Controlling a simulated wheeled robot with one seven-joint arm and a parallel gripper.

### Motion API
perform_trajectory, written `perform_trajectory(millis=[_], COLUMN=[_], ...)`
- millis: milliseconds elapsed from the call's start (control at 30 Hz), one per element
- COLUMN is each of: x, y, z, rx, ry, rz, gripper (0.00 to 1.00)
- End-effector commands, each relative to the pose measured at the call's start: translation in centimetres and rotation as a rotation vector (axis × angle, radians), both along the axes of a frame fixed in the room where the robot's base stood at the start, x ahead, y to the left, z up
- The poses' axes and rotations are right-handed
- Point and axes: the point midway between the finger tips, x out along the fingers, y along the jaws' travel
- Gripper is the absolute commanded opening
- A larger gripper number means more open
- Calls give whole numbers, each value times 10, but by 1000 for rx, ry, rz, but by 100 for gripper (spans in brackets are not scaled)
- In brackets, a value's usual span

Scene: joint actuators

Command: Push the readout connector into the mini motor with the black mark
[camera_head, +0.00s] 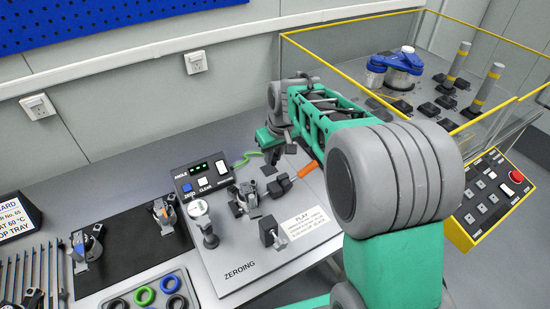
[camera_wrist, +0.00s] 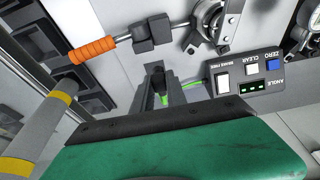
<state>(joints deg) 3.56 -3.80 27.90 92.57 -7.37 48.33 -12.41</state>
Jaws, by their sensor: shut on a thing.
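My gripper (camera_wrist: 160,82) is shut on the readout connector (camera_wrist: 157,70), a small dark plug with a green cable, in the wrist view. In the head view my gripper (camera_head: 271,158) is above the zeroing plate, right of the angle box; the connector is too small to make out there. A mini motor (camera_head: 243,200) sits in a fixture on the zeroing plate, and part of it shows at the top of the wrist view (camera_wrist: 214,22). The connector is apart from it. More motors stand on the black mat (camera_head: 125,250), one at its right (camera_head: 163,213) and one at its left (camera_head: 88,246). I cannot make out a black mark.
The angle box (camera_head: 203,180) with buttons stands behind the fixture. An orange-handled tool (camera_head: 307,170) rests in a dark block beside it. A yellow-framed bin (camera_head: 400,100) is at right.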

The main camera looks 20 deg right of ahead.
Motion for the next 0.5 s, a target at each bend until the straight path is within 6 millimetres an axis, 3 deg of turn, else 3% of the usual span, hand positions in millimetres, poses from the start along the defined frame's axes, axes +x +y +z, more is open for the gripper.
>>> perform_trajectory(millis=[500], x=[38], y=[0], z=[-20], rx=[0], ry=[1], rz=[0], gripper=[0])
